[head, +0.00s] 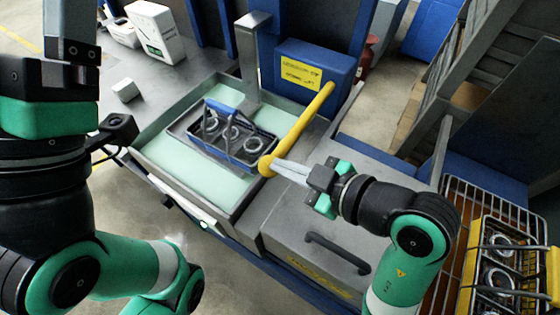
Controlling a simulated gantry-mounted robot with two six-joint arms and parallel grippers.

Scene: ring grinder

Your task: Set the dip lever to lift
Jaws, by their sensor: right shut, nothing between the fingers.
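The dip lever is a long yellow bar (302,122) that slants from the blue box at the back down to a rounded end above the right rim of the tank. My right gripper (277,167) is shut and empty, with its grey fingertips at that rounded end. I cannot tell whether they touch it. The blue box (338,62) has a yellow label whose text is too small to read. My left gripper (70,35) is at the upper left, partly cut off by the frame edge, far from the lever. Its fingers do not show clearly.
A blue-edged basket (232,160) with several grey rings sits in the tank of pale green liquid (160,152). A grey post (249,65) stands behind it. A dark handle (338,253) sits on the metal top. A yellow rack with rings (497,270) is at right.

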